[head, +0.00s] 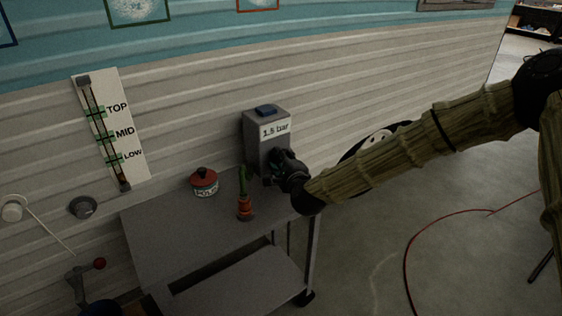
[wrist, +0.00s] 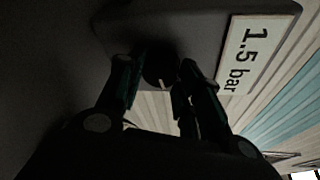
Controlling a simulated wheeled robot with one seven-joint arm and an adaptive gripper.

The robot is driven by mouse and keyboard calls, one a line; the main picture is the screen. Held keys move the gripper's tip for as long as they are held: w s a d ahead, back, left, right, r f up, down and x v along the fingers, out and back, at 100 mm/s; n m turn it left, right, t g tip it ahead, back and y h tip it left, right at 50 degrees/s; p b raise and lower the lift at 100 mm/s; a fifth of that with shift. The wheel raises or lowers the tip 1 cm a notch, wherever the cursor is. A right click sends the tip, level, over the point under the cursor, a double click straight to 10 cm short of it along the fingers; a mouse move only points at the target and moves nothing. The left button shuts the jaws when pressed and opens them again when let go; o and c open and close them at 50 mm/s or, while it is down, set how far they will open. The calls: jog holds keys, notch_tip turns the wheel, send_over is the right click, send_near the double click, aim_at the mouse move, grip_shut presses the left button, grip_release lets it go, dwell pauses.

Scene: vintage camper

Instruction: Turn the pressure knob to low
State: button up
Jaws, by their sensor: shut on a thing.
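A grey box (head: 257,125) with a blue top piece and a white label reading "1.5 bar" (head: 275,129) stands at the far right end of the grey cart. In the wrist view the label (wrist: 254,55) appears turned on its side. A dark round knob (wrist: 158,66) with a small pale mark is on the box's front face. My gripper (head: 277,167) is at the front of the box, below the label. In the wrist view its two fingers (wrist: 154,82) are shut on the knob, one on each side. In the head view my gripper hides the knob.
The grey cart (head: 165,240) also bears a red-lidded pot (head: 204,182) and an orange-and-green item (head: 245,203), both left of my gripper. A wall gauge (head: 112,130) reads TOP, MID and LOW. A red hose (head: 408,265) lies on the floor at right.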

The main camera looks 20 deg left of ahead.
jog(key=shift+f+n+t, duration=0.1)
jog(key=shift+n+t, duration=0.4)
jog(key=shift+n, duration=0.4)
jog(key=o, duration=1)
jog(key=shift+o, duration=0.2)
jog(key=shift+s, duration=0.1)
jog(key=v, duration=1.2)
